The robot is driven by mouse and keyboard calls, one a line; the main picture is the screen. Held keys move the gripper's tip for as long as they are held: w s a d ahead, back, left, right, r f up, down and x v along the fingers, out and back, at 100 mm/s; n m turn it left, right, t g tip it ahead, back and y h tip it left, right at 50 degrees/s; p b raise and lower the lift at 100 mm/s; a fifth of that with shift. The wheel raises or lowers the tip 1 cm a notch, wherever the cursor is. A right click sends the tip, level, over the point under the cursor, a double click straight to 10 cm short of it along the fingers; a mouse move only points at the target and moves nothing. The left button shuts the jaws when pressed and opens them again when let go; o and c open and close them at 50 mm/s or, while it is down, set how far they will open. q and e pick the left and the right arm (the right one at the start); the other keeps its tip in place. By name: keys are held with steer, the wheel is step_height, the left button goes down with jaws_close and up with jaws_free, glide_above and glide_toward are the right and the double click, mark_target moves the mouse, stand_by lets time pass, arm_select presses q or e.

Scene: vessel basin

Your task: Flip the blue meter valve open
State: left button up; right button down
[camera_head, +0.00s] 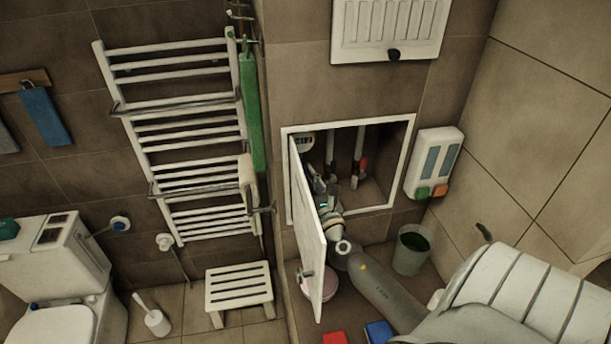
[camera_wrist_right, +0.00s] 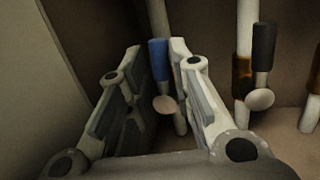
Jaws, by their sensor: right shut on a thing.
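The blue meter valve handle (camera_wrist_right: 158,62) shows in the right wrist view on a pale vertical pipe (camera_wrist_right: 157,18), with a round pale end (camera_wrist_right: 165,104) below it. The handle hangs along the pipe. My right gripper (camera_wrist_right: 155,56) has one finger on each side of the blue handle and is shut on it. In the head view my right gripper (camera_head: 324,180) reaches into the open wall cabinet (camera_head: 349,122), just behind its door, and hides the blue handle. My left gripper is out of view.
The white cabinet door (camera_head: 310,236) stands open close left of my right arm. A second pipe with a dark handle (camera_wrist_right: 263,45) stands to the right in the wrist view. A red handle (camera_head: 364,165) is inside the cabinet. A bucket (camera_head: 411,252) stands right of my arm.

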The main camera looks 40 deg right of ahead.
steer(key=shift+a+f, duration=0.2)
steer(key=shift+f, duration=0.2)
stand_by(0.4)
steer(key=c, duration=1.6)
jaws_free()
steer(key=shift+o, duration=0.4)
steer(key=shift+r, duration=0.2)
steer(key=v, duration=1.2)
steer(key=shift+d, duration=0.1)
